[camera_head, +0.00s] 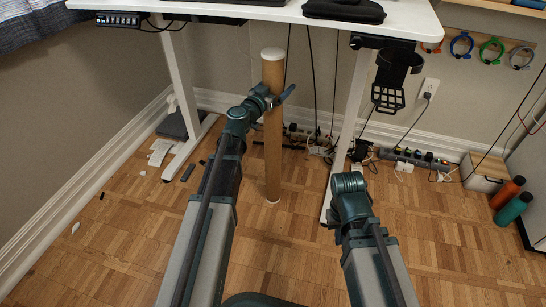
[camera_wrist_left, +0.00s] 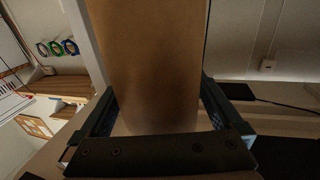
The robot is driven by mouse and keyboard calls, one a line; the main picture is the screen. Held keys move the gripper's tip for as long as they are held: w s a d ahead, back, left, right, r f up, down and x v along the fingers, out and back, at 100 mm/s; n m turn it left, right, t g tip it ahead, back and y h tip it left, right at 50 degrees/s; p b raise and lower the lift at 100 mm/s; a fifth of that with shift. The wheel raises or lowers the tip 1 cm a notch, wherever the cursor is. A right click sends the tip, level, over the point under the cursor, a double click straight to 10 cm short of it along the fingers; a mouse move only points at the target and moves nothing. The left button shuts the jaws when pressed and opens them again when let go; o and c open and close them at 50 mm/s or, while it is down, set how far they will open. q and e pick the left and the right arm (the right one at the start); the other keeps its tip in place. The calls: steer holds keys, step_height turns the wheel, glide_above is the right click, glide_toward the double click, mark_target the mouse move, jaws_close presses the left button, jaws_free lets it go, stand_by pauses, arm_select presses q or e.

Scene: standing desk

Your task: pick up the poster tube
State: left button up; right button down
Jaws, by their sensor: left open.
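The poster tube (camera_head: 272,150) is a long brown cardboard cylinder with pale end caps, standing upright on the wood floor under the desk. My left gripper (camera_head: 278,98) is at its upper part. In the left wrist view the tube (camera_wrist_left: 150,65) fills the space between the two open fingers of my left gripper (camera_wrist_left: 160,115). I cannot tell whether either finger touches it. My right gripper (camera_head: 348,183) is low, to the right of the tube and apart from it; its fingers are not clear.
The white desk top (camera_head: 240,10) overhangs the tube, with white legs (camera_head: 347,130) on either side. Power strips (camera_head: 415,157) and cables lie along the wall. An orange bottle (camera_head: 507,192) and a teal bottle (camera_head: 514,208) stand at the right. The front floor is mostly clear.

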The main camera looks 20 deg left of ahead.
arm_select(q)
jaws_close()
stand_by(0.4)
steer(key=shift+r, duration=0.15)
arm_select(e)
steer(key=shift+r, duration=0.15)
